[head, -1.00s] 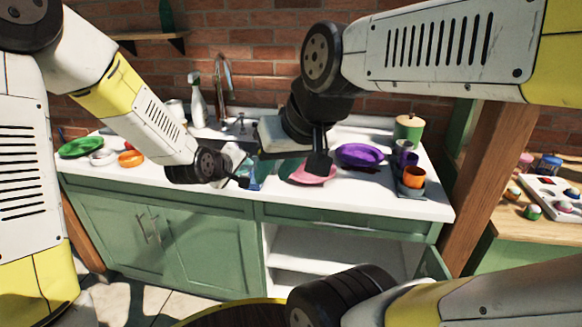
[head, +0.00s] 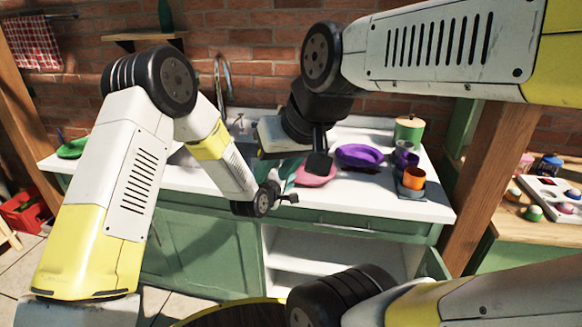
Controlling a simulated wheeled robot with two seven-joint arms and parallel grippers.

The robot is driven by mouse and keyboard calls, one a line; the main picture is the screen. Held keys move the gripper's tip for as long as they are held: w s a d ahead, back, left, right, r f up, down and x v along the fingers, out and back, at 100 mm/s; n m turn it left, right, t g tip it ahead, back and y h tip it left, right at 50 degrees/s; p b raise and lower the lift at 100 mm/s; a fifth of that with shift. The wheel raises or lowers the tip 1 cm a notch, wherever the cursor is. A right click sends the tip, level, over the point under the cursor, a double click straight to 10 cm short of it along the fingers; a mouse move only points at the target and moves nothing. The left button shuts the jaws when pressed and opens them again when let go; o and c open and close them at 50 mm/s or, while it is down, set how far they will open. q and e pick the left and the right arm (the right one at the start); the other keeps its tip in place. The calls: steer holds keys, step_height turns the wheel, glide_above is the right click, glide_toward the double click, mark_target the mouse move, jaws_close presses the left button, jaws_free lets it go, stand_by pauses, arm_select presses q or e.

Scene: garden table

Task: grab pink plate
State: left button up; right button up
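The pink plate (head: 314,178) lies on the white counter, left of a purple plate. My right gripper (head: 318,165) hangs down over it and hides part of it. I cannot tell whether it touches the plate or how its fingers stand. My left gripper (head: 290,198) is at the counter's front edge, below and left of the pink plate. It appears apart from the plate and nothing shows in it. Its fingers are too small to read as open or shut.
The purple plate (head: 360,155) sits close on the right. An orange cup (head: 413,178) and purple cups stand on a dark tray beyond it. A green canister (head: 408,130) is behind. A green plate (head: 73,148) lies at the far left. A tap (head: 224,85) rises at the back.

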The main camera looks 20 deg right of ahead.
arm_select(q)
steer(key=shift+w+d+f, duration=0.15)
steer(key=shift+w+d, duration=0.2)
steer(key=shift+w, duration=0.05)
jaws_close()
stand_by(1.2)
